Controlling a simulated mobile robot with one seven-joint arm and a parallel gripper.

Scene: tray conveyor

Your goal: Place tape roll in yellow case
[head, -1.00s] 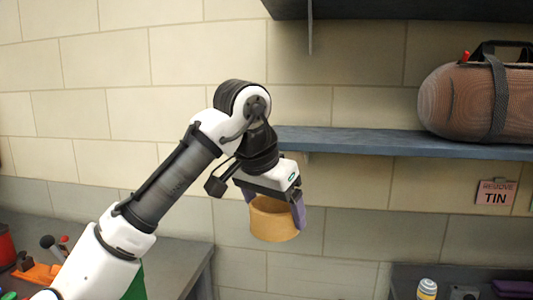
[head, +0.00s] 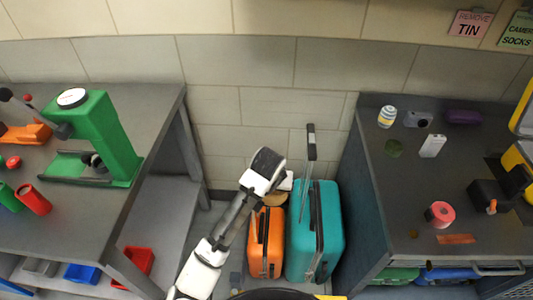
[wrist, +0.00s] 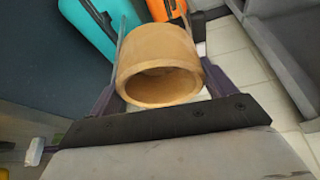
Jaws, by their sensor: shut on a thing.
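The tan tape roll (wrist: 158,62) is held between the two fingers of my gripper (wrist: 162,50) in the wrist view, with its open end facing the camera. My gripper is shut on it. In the head view the tape roll (head: 274,199) shows only in part beyond my arm, above the orange suitcase. The yellow case (head: 514,160) stands at the right edge of the head view, on the right-hand table. It is cut off by the frame, and its lid appears raised. My gripper is well to the left of it.
An orange suitcase (head: 257,246) and a teal suitcase (head: 326,215) stand in the gap between the tables. The right table (head: 400,235) holds a red roll-like thing (head: 440,214), a white box (head: 432,146) and a black holder (head: 492,198). A green machine (head: 105,135) stands on the left table.

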